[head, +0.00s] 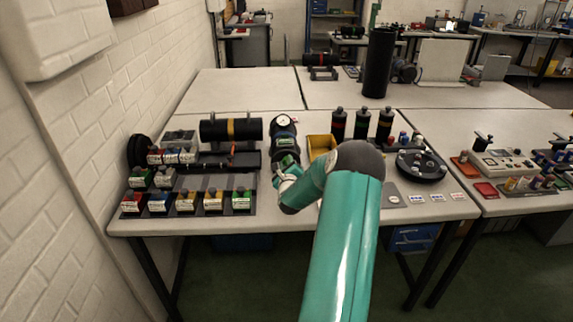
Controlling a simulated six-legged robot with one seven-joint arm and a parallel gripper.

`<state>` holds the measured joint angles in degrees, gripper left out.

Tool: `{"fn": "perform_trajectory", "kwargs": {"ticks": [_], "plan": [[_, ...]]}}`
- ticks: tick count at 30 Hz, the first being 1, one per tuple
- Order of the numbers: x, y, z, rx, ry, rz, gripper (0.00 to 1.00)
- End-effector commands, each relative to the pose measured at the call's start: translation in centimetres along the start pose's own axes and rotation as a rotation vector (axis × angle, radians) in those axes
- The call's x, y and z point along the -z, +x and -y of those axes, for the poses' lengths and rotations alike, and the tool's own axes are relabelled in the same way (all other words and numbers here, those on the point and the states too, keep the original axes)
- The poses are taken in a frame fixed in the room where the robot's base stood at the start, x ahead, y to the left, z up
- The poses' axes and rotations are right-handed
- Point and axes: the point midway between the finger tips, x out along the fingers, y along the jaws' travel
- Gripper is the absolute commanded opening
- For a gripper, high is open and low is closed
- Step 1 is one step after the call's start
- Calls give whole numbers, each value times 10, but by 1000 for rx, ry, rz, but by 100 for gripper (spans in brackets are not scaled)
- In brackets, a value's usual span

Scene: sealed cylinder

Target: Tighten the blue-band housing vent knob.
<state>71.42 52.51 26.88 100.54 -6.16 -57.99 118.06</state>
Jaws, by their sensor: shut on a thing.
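A dark housing (285,141) with a round white gauge (283,121) on top stands in the middle of the near table. A blue band on it cannot be made out at this size. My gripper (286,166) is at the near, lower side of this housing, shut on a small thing. A green and white patch shows at the fingers, but I cannot tell if it is the held thing, a label or part of the gripper. The vent knob cannot be made out; my gripper and wrist hide part of that side.
Left of the housing are a black yellow-banded cylinder (231,130) and rows of coloured labelled blocks (185,201). Right are a yellow bin (318,146), upright banded bottles (361,124) and a round black tray (421,166). The back tables have free room.

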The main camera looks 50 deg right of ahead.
Motion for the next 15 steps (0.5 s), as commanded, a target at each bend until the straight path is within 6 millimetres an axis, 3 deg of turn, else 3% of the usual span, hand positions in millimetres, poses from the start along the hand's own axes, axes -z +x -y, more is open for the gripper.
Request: {"fn": "perform_trajectory", "kwargs": {"ticks": [5, 6, 9, 15], "plan": [[0, 0, 0, 1, 1, 0, 1], [0, 0, 0, 1, 1, 0, 30], [0, 0, 0, 1, 0, 0, 45], [0, 0, 0, 0, 0, 0, 45]]}}
